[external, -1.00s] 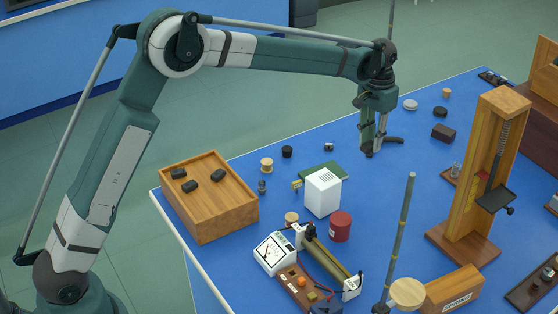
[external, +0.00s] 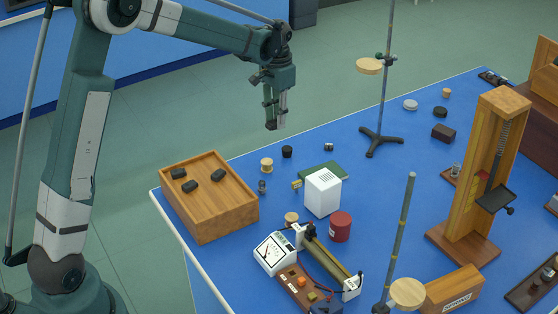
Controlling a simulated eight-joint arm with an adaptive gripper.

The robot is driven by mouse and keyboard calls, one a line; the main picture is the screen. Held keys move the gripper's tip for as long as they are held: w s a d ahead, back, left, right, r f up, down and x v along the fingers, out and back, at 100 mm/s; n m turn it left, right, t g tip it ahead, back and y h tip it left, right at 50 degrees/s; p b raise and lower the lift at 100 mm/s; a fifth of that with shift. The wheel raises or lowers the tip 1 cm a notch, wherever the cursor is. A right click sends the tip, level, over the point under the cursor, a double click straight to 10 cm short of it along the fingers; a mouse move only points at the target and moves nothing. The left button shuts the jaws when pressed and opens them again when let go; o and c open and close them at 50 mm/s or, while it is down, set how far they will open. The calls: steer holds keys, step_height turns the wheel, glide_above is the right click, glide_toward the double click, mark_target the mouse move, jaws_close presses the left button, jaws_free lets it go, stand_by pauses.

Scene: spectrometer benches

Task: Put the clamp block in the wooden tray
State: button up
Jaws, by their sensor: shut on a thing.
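My gripper (external: 275,117) is shut on a small dark block, the clamp block (external: 271,126), which shows only partly below the fingertips. It hangs in the air near the far left edge of the blue bench, up and to the right of the wooden tray in the picture. The wooden tray (external: 226,218) stands at the bench's left corner.
Small jars (external: 266,165), a white box (external: 322,193), a red can (external: 340,227) and a meter (external: 273,252) stand right of the tray. A stand with a rod (external: 382,110) rises right of my gripper. A tall wooden instrument (external: 485,165) stands further right.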

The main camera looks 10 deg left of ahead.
steer(key=s+a+p, duration=0.2)
steer(key=a, duration=1.2)
glide_above(210, 164)
step_height(210, 164, down, 5)
steer(key=shift+s+f+p, duration=0.1)
steer(key=shift+s+p, duration=0.05)
steer(key=shift+p, duration=0.2)
steer(key=shift+f, duration=0.1)
steer(key=shift+f, duration=3.05)
steer(key=shift+f, duration=1.85)
steer(key=shift+f, duration=0.2)
